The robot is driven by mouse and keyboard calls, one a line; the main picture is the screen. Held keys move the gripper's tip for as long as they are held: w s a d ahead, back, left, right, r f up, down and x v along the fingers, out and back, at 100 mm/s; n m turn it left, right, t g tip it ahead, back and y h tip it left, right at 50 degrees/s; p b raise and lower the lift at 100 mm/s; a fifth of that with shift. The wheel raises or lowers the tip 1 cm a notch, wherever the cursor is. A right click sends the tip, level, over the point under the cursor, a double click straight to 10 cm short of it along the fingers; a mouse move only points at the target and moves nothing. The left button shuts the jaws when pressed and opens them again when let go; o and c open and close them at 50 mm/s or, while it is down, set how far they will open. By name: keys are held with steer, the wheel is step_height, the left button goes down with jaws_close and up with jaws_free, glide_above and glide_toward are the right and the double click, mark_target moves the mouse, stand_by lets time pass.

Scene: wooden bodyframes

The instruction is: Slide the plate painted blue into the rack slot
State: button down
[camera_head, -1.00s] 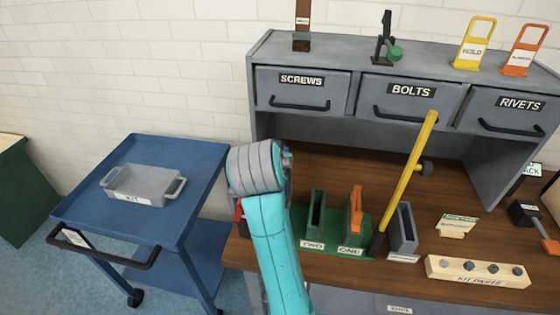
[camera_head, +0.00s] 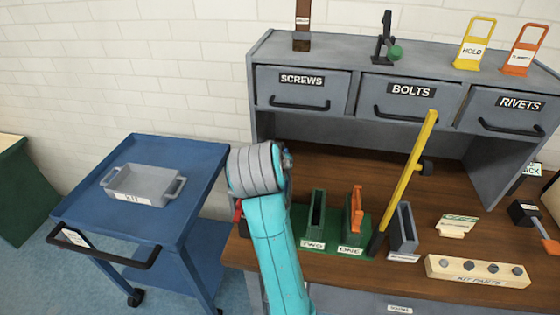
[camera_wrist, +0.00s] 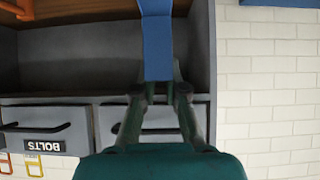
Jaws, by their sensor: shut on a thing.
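The blue plate (camera_wrist: 157,45) stands between the two fingers of my gripper (camera_wrist: 158,92) in the wrist view. The fingers are shut on its near end, and it reaches up to the top edge of that view. In the head view my teal arm hides the gripper and the plate. A green rack (camera_head: 329,243) sits on the wooden bench. Its slot marked TWO (camera_head: 317,215) looks empty. An orange plate (camera_head: 357,208) stands in the slot marked ONE.
A grey upright holder (camera_head: 403,229) stands right of the rack, with a leaning yellow-handled tool (camera_head: 412,170) between them. A kit parts block (camera_head: 477,272) lies farther right. Grey drawers (camera_head: 408,95) stand behind. A blue cart (camera_head: 185,160) with a grey tray (camera_head: 143,185) is at left.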

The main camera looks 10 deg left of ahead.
steer(key=shift+f, duration=4.8)
steer(key=c, duration=1.1)
jaws_free()
steer(key=shift+c, duration=0.2)
steer(key=v, duration=1.2)
steer(key=shift+f, duration=0.1)
